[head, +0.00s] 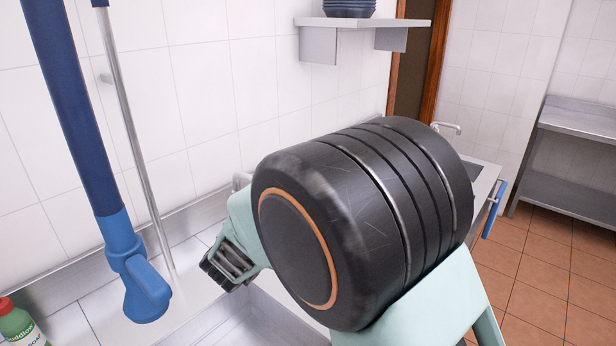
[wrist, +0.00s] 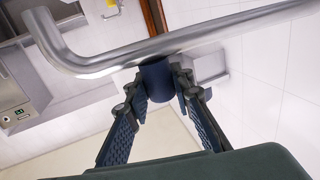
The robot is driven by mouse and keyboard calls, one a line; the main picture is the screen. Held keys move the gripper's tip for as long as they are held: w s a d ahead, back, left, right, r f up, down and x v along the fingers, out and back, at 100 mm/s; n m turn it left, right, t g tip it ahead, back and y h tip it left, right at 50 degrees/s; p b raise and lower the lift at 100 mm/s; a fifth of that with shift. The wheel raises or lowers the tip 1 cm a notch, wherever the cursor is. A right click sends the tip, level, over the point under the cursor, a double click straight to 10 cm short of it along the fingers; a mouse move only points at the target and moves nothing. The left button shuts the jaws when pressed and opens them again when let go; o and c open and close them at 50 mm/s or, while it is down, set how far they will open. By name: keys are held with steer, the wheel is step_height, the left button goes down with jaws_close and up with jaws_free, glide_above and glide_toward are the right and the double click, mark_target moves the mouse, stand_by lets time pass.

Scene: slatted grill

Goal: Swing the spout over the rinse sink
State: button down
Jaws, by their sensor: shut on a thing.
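A bare metal spout (wrist: 110,63) crosses the top of the wrist view and bends sharply at its left end. A dark blue round piece (wrist: 158,80) meets its underside. My gripper (wrist: 157,88) has its two ribbed fingers on either side of this blue piece and is shut on it. In the head view a steel sink basin (head: 245,322) shows partly at the bottom, behind my arm. My large dark arm joint covers the middle of that view and hides the spout and fingertips. I cannot tell which basin the spout is over.
A blue hose with a spray head (head: 145,290) hangs at the left beside a thin metal pipe (head: 135,140). A green bottle (head: 18,325) stands at lower left. A wall shelf (head: 365,23) holds dark bowls. A small tap (head: 447,127) is farther back. The tiled floor at right is open.

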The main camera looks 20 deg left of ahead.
steer(key=shift+s+a+m+h, duration=0.25)
steer(key=shift+s+m+h, duration=0.3)
steer(key=shift+s, duration=0.2)
steer(key=c, duration=1.7)
jaws_free()
steer(key=shift+o, duration=0.2)
step_height(320, 180, up, 10)
